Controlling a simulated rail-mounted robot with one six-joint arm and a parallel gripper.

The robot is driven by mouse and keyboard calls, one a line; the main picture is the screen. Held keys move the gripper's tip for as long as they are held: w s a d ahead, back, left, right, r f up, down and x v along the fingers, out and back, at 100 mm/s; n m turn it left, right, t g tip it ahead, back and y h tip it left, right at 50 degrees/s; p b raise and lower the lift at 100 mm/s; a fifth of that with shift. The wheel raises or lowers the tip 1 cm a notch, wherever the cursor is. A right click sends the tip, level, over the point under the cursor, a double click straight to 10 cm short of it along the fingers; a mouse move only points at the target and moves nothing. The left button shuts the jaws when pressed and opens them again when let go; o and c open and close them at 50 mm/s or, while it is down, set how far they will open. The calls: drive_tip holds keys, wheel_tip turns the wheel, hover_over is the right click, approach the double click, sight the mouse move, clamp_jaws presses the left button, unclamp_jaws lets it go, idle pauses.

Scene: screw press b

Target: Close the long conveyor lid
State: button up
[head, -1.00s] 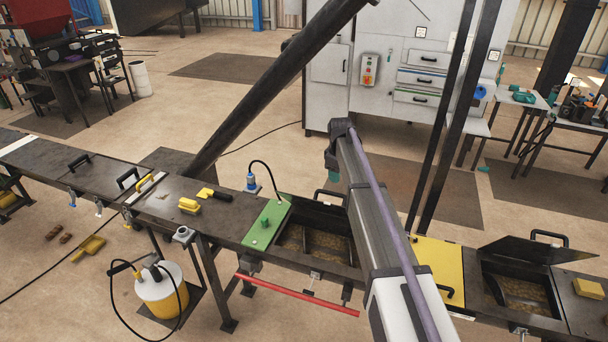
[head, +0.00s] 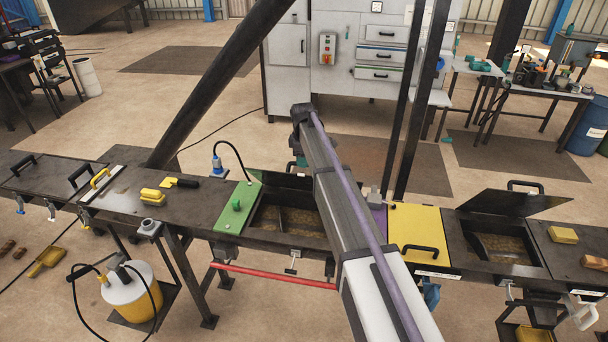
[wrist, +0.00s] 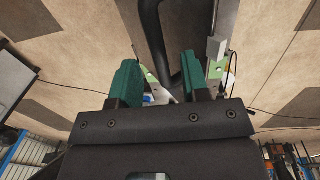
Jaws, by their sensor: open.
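Two dark lids stand open on the conveyor. One lid (head: 287,181) rises behind the opening beside the green panel and is partly hidden by my arm. The other lid (head: 515,203), wide and slanting, has a black handle on top and stands over the right opening. I cannot tell for sure which is the long one. My gripper (head: 300,161) is above and behind the left opening, mostly hidden by my arm. In the wrist view my gripper (wrist: 158,65) is open, its two teal fingers apart. A black curved bar (wrist: 158,45), probably a handle, shows between them; contact cannot be told.
A green panel (head: 237,208) and a yellow panel (head: 416,228) flank the left opening. Yellow brushes (head: 152,195) lie on the conveyor top. A thick slanted black post (head: 215,75) and thin uprights (head: 420,110) rise behind. A red bar (head: 270,276) runs along the front.

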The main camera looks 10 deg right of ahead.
wheel_tip(320, 180, down, 2)
drive_tip(key=shift+w+a+b, duration=0.1)
drive_tip(key=shift+w+b, duration=0.05)
drive_tip(key=shift+b, duration=0.2)
drive_tip(key=shift+r, duration=0.2)
clamp_jaws()
